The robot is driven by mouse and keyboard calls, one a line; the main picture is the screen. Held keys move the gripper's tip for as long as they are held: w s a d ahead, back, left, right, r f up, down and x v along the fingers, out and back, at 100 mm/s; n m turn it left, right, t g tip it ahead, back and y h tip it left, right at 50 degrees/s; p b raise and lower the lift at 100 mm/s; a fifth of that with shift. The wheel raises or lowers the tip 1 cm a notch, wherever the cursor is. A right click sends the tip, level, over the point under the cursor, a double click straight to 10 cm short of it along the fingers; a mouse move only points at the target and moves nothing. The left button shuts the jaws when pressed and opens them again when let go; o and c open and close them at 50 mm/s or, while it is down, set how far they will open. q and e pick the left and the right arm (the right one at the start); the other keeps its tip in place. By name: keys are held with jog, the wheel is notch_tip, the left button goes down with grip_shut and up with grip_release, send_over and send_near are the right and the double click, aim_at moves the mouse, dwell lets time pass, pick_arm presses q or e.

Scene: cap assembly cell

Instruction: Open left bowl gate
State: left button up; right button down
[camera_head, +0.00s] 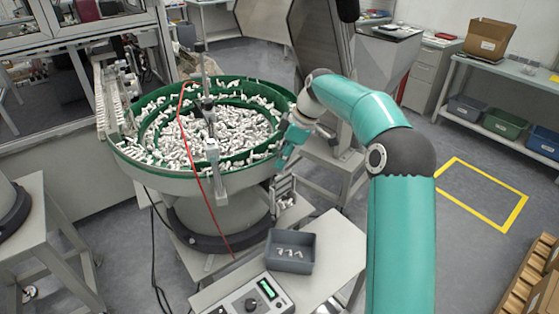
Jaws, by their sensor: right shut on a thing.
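A round feeder bowl (165,183) with a green inner track stands left of centre, full of small white parts (205,135). My right arm reaches in from the lower right, and my right gripper (284,157) is at the bowl's right rim. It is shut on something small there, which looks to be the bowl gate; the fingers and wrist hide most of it. I cannot tell from this view how far the gate stands open. My left gripper is not in view.
A grey bin (290,251) with a few white parts and a control box (258,297) with a green display sit on a small table below the bowl. A red cable (190,150) crosses the bowl. A shelf with bins (505,122) is at right.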

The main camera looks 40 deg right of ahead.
jog(key=c, duration=1.1)
grip_release()
jog(key=shift+d, duration=0.1)
jog(key=v, duration=1.1)
jog(key=shift+s+r, duration=0.15)
jog(key=shift+r, duration=0.2)
jog(key=shift+d+f, duration=0.1)
